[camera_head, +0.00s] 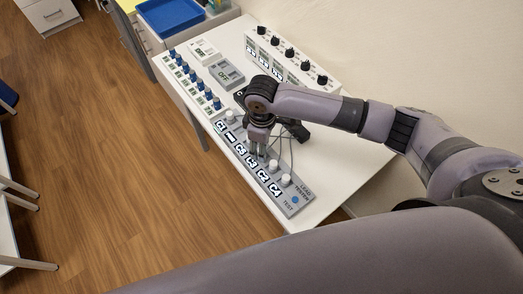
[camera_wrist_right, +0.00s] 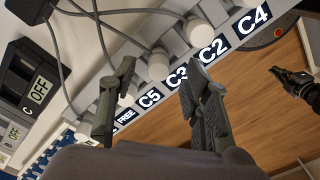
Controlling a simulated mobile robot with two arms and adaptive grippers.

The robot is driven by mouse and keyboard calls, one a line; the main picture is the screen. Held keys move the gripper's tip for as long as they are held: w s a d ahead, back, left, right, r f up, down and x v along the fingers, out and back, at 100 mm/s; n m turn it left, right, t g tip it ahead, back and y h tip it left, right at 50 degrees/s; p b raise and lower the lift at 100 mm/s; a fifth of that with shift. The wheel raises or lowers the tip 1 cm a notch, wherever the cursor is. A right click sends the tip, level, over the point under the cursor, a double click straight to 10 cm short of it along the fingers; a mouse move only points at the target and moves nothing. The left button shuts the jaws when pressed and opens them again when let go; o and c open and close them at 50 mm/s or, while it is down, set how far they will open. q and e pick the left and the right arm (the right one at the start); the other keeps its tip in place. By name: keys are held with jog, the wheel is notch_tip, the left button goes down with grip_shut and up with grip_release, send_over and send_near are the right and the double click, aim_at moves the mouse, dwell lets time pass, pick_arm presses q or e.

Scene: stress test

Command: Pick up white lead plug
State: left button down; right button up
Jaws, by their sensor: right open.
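White lead plugs stand in a row on a grey terminal strip (camera_head: 297,203) with labels such as C5, C3, C2 and C4. My right gripper (camera_head: 257,147) points down over the middle of this row, open. In the right wrist view its two fingers (camera_wrist_right: 157,68) appear on either side of one white plug (camera_wrist_right: 158,66) near the C5 and C3 labels; contact is not visible. Another white plug (camera_wrist_right: 199,31) stands beside the right finger, near C2. In the head view the middle plugs are hidden by my gripper. A dark gripper, seemingly my left (camera_wrist_right: 295,82), shows over the floor, jaws unclear.
Grey leads (camera_wrist_right: 98,35) run across near the plugs. A dark switch box marked OFF (camera_wrist_right: 38,88) stands close by. A panel of blue knobs (camera_head: 193,82) and a black-knob panel (camera_head: 291,62) share the white table (camera_head: 330,185). A blue tray (camera_head: 170,15) stands beyond.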

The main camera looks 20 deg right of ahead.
jog(key=shift+w+f, duration=0.1)
jog(key=shift+f, duration=1.4)
jog(key=shift+c, duration=0.3)
grip_shut()
